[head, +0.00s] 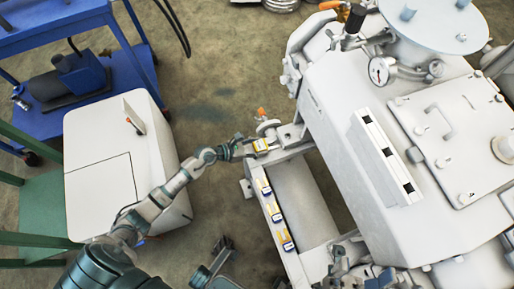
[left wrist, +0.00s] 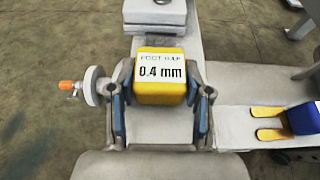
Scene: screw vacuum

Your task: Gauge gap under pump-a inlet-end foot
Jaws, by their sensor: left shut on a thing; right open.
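My left gripper (head: 246,148) is shut on a yellow gauge block (head: 261,145) beside the pump frame. In the left wrist view the block (left wrist: 160,92) sits between the blue-padded fingers of the left gripper (left wrist: 161,100), its white label reading 0.4 mm. The large white pump (head: 350,95) stands to the right in the head view. A pale foot-like block (left wrist: 155,12) lies beyond the gauge in the left wrist view. Whether the gauge touches the foot or enters a gap cannot be told. My right gripper (head: 222,246) is open and empty at the bottom.
Several yellow-and-blue fork pieces (head: 274,212) lie along the frame rail (head: 294,268); one also shows in the left wrist view (left wrist: 270,122). A handwheel with an orange knob (left wrist: 72,86) stands left of the gauge. A white cabinet (head: 120,165) and blue cart (head: 80,30) stand left.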

